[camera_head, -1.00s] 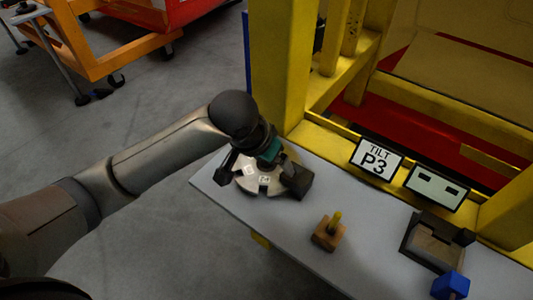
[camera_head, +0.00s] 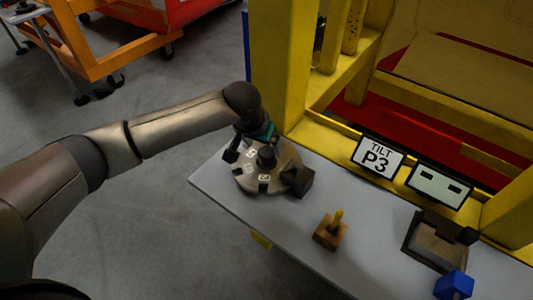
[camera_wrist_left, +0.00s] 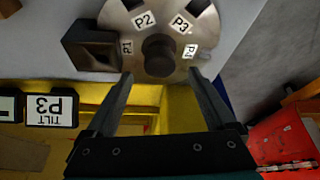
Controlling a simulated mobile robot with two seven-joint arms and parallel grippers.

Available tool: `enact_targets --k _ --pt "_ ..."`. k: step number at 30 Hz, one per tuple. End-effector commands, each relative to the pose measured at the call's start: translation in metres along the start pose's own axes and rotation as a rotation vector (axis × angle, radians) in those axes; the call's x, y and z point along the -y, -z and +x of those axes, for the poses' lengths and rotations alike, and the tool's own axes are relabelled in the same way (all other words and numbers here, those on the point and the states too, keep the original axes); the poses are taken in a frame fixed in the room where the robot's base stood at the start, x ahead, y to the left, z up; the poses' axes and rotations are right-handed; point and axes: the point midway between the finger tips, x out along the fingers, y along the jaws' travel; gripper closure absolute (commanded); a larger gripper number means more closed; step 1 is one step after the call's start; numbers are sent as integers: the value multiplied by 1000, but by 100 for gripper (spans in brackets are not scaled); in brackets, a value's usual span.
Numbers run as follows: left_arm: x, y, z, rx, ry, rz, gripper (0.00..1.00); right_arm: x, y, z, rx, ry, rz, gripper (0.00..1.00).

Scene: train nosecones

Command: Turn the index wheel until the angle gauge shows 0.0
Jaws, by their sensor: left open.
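The index wheel (camera_head: 278,180) is a pale notched disc with a dark central hub (camera_head: 266,157), on the left end of the grey table. In the left wrist view the wheel (camera_wrist_left: 190,20) shows labels P1, P2, P3 and P4. My left gripper (camera_wrist_left: 160,78) is open and empty; its fingertips are apart, just off the wheel's edge on the yellow frame side. A dark block (camera_head: 298,180) stands at the wheel's right edge. The gauge display (camera_head: 438,186) shows two dark dashes, no number. The sign beside it (camera_head: 378,157) reads TILT P3. My right gripper is not seen.
A wooden block with a yellow peg (camera_head: 331,231) stands mid-table. A dark fixture (camera_head: 432,245) and a blue block (camera_head: 453,285) are at the right. The yellow frame (camera_head: 283,65) rises behind the table. Grey table (camera_head: 275,225) is bare between wheel and peg block.

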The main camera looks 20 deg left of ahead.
Motion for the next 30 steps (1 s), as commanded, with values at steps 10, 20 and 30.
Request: enact_targets --k 10,20,30 --pt "0 0 47 0 0 1 11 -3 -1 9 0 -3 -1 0" --pt "0 0 55 -1 0 1 11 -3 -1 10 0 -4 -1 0" --pt "0 0 55 -1 0 1 35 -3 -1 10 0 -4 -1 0"
